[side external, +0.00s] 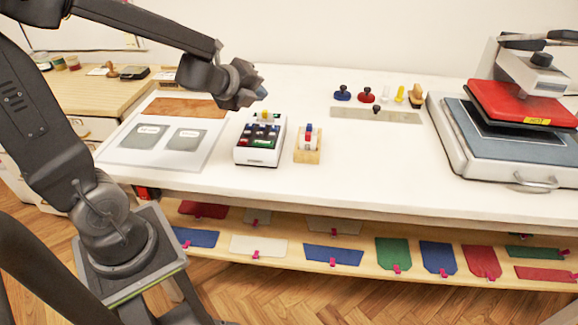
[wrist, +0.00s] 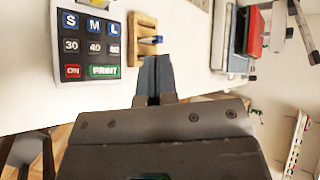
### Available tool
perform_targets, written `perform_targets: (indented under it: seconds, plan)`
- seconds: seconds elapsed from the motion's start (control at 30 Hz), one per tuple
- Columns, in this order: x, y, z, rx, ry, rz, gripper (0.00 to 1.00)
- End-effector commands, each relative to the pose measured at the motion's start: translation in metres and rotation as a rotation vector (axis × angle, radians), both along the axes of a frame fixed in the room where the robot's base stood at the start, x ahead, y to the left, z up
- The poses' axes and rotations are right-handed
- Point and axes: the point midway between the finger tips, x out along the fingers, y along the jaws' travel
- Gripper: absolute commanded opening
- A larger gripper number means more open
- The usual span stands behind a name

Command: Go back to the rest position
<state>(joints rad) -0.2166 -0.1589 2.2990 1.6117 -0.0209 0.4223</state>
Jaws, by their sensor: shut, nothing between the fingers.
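My gripper (side external: 256,93) is raised above the white table (side external: 350,180), a little above and left of the button box. Its fingers (wrist: 154,78) are together and empty in the wrist view. The white button box (side external: 258,155) stands on the table below it. In the wrist view the box (wrist: 88,50) shows keys marked S, M, L, 30, 40, a red ON key and a green PRINT key. A small wooden stand (side external: 308,150) holding red, white and blue pieces is right of the box, and it also shows in the wrist view (wrist: 133,44).
A heat press (side external: 510,120) with a red top stands at the right. Several coloured knobbed pieces (side external: 366,95) stand behind a beige strip (side external: 350,114). A clear mat with two grey cards (side external: 187,138) lies at the left. Coloured fabric pieces lie on the lower shelf (side external: 290,268).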

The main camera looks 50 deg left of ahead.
Motion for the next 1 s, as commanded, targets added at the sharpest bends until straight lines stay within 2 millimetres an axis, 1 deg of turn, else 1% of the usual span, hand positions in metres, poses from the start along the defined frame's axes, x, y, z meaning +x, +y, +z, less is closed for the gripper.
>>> perform_targets:
  seconds: [0.03,0.1,0.2,0.27,0.37,0.5,0.6,0.73,0.83,1.0]
  plan:
    - [-0.007,-0.003,0.012,-0.079,-0.051,0.112,0.0]
    - [-0.018,-0.006,0.024,-0.204,-0.105,0.274,0.0]
    - [-0.039,-0.013,0.033,-0.396,-0.153,0.494,0.0]
    - [-0.054,-0.019,0.036,-0.518,-0.165,0.621,0.0]
    - [-0.08,-0.035,0.036,-0.729,-0.155,0.821,0.0]
    - [-0.117,-0.068,0.033,-1.016,-0.072,1.063,0.0]
    - [-0.14,-0.093,0.032,-1.178,0.019,1.19,0.0]
    - [-0.159,-0.117,0.033,-1.314,0.124,1.292,0.0]
    - [-0.167,-0.127,0.034,-1.361,0.171,1.327,0.0]
    - [-0.169,-0.13,0.034,-1.376,0.188,1.34,0.0]
